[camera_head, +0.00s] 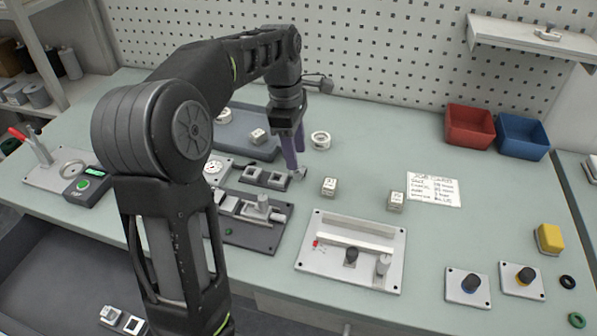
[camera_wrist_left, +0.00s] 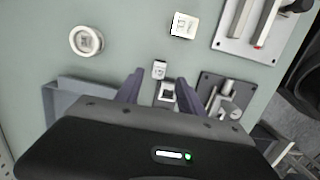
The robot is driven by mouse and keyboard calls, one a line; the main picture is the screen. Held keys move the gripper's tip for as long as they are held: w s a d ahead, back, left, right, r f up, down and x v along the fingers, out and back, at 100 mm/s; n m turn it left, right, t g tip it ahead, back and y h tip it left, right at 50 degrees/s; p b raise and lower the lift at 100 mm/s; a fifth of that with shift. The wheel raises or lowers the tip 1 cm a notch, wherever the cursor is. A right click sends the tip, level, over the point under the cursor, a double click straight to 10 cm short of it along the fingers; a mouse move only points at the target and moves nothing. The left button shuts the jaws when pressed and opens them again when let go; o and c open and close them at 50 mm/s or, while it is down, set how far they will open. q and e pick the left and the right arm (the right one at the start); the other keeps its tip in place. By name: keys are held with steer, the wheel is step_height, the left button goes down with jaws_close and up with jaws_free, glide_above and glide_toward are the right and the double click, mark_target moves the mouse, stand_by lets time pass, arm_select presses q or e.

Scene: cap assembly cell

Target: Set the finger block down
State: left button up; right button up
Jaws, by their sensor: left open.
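The finger block (camera_head: 299,174) looks like the small grey block at the tips of my left gripper (camera_head: 295,168). In the left wrist view the block (camera_wrist_left: 159,69) shows between the two purple fingers of my left gripper (camera_wrist_left: 159,82), with gaps on both sides. The fingers are apart and point down. The block is at the end of a small dark fixture (camera_head: 264,178) with grey square parts; a square part (camera_wrist_left: 166,93) also shows in the wrist view. I cannot tell whether the block touches the fixture. My right gripper is not in view.
A white ring (camera_head: 320,140) and two marked cubes (camera_head: 329,186) (camera_head: 396,200) stand nearby on the bench. A dark clamp plate (camera_head: 245,232) and a white plate with a bar (camera_head: 313,262) lie in front. Red (camera_head: 470,127) and blue (camera_head: 522,136) bins stand back right.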

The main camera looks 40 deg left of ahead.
mark_target(301, 172)
arm_select(q)
steer(key=shift+f, duration=0.25)
steer(key=f, duration=0.5)
steer(key=shift+w+d, duration=0.2)
steer(key=shift+d, duration=0.05)
steer(key=shift+c, duration=0.3)
jaws_close()
stand_by(0.4)
